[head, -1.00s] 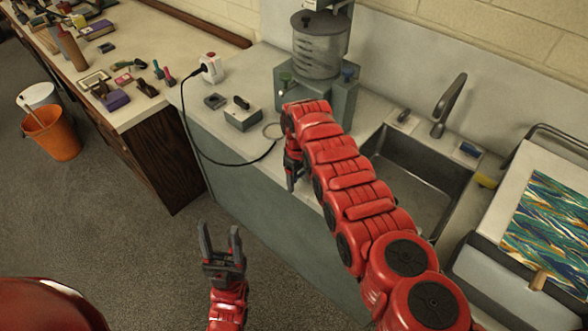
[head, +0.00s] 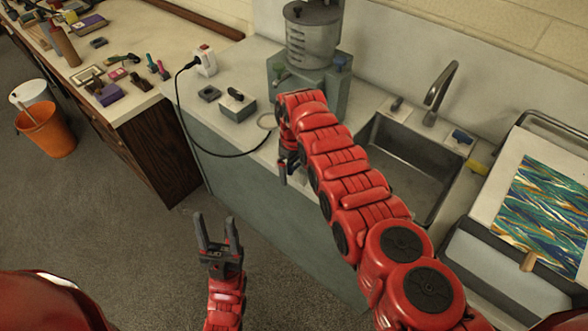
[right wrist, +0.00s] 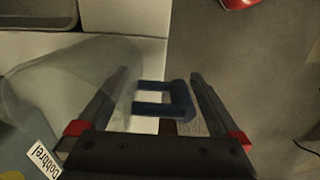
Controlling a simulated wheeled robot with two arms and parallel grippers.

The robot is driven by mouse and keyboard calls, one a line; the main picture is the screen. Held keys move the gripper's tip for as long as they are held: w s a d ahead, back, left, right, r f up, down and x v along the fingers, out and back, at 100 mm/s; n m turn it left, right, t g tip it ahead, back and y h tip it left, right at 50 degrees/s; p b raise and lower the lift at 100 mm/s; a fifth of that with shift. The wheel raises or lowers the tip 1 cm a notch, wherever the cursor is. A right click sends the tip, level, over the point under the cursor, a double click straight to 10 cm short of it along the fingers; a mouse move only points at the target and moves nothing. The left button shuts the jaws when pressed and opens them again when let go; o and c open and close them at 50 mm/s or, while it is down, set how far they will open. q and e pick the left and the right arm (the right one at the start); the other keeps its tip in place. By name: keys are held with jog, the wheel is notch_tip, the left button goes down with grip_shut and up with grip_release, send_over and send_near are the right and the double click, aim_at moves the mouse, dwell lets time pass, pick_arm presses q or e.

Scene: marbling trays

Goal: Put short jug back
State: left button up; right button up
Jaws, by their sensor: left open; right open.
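A clear jug (right wrist: 75,75) with a blue handle (right wrist: 180,98) shows in the right wrist view. My right gripper (right wrist: 158,76) is open, with one finger on each side of the handle; I cannot tell whether they touch it. The jug's body lies to the left, partly behind the left finger. In the head view my right gripper (head: 291,172) is at the front edge of the sink counter, and my arm hides most of what is there. I cannot tell whether this is the short jug. My left gripper (head: 214,226) is open and empty over the floor.
The counter (head: 225,130) holds a grey machine (head: 310,85), a small grey box (head: 237,106) and a corded white socket block (head: 204,62). The sink (head: 420,165) and a marbled sheet (head: 550,215) are at right. An orange bucket (head: 48,132) stands on the floor at left.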

notch_tip(320, 180, up, 3)
jog(key=shift+f+p, duration=0.15)
jog(key=shift+p, duration=0.3)
notch_tip(320, 180, up, 8)
jog(key=b, duration=0.3)
jog(key=shift+a, duration=0.1)
jog(key=shift+r, duration=0.6)
